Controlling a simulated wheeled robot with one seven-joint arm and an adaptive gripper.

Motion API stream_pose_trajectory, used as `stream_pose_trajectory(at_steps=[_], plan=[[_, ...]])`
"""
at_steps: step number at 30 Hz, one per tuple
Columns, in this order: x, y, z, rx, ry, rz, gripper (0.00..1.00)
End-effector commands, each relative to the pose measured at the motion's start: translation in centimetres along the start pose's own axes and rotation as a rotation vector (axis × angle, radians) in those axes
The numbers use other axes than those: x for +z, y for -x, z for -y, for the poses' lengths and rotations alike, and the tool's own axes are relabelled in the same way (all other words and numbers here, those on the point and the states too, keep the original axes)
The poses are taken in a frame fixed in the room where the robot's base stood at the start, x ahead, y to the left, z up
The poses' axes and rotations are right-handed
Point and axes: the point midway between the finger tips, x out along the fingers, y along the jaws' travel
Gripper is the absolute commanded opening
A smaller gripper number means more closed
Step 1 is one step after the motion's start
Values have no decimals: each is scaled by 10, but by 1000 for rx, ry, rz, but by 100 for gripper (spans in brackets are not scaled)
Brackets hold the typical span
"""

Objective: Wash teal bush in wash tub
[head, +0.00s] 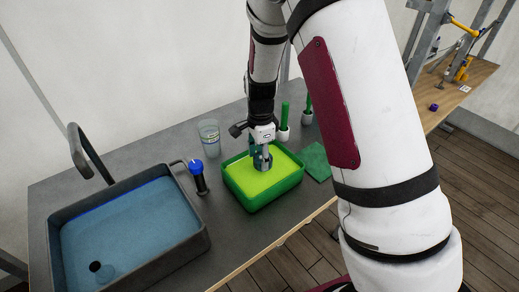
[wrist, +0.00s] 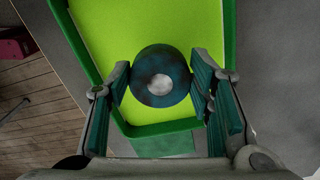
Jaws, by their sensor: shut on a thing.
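The teal bush (wrist: 160,58) is a round piece with dark smudges and a pale grey centre. It sits between the two fingers of my gripper (wrist: 161,80), which is shut on it. In the head view my gripper (head: 262,160) points down over the green wash tub (head: 262,202), inside its rim. The tub holds bright yellow-green liquid (head: 280,168). The bush is mostly hidden by the fingers in the head view. I cannot tell how deep it sits relative to the liquid surface.
A sink (head: 130,228) with blue water and a tap stands at the left. A blue-topped bottle (head: 199,180) and a clear cup (head: 209,138) stand left of the tub. A green cloth (head: 315,160) lies right of it. Green-handled brushes (head: 284,122) stand behind.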

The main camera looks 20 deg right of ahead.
Motion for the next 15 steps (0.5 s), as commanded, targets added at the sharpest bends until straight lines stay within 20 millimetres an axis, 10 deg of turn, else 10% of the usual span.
stream_pose_trajectory(at_steps=[15], plan=[[0, -47, 1, 2, -1, 0, 19]])
